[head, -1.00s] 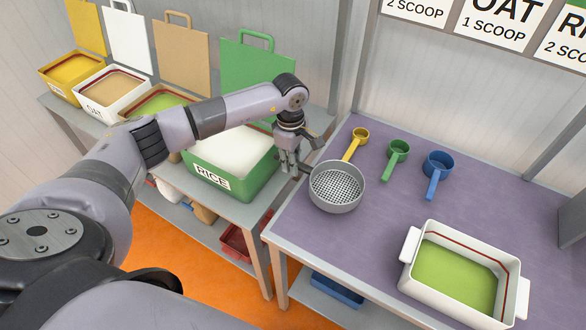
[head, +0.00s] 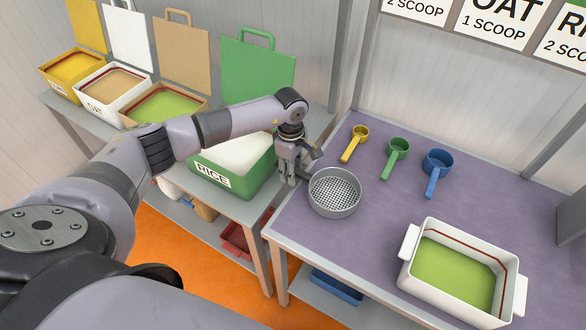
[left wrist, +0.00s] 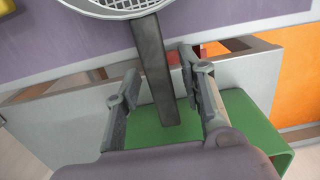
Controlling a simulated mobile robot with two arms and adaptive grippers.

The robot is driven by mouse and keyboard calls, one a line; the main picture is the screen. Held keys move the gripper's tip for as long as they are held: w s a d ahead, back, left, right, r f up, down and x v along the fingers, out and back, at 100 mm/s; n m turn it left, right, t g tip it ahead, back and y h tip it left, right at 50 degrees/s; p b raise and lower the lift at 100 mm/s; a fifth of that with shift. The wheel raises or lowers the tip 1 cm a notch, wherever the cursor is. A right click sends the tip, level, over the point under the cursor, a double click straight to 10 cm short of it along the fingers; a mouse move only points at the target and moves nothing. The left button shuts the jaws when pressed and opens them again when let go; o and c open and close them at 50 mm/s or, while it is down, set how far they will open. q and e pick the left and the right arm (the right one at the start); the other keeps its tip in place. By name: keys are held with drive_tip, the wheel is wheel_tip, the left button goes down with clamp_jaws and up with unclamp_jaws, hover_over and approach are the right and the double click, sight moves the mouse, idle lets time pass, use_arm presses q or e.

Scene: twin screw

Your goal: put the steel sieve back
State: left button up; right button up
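The steel sieve (head: 335,192), a round grey pan with a mesh bottom, sits on the purple table near its left edge. Its rim also shows at the top of the left wrist view (left wrist: 118,6). Its dark flat handle (left wrist: 155,75) points back over the table edge, between my left gripper's fingers. My left gripper (head: 292,170) is open around the handle, with a gap visible on each side in the left wrist view (left wrist: 165,105). In the head view the gripper hides most of the handle. My right gripper is not in view.
Yellow (head: 355,143), green (head: 396,158) and blue (head: 436,172) scoops lie right of the sieve. A white tray (head: 408,272) with green contents stands at the front right. The green rice bin (head: 245,187) is close on the left, beside my gripper. Bare table lies in front of the sieve.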

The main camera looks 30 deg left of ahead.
use_arm(q)
drive_tip(key=shift+r, duration=0.3)
wheel_tip(320, 180, up, 12)
drive_tip(key=b, duration=0.3)
drive_tip(key=shift+a, duration=0.25)
drive_tip(key=shift+f, duration=0.2)
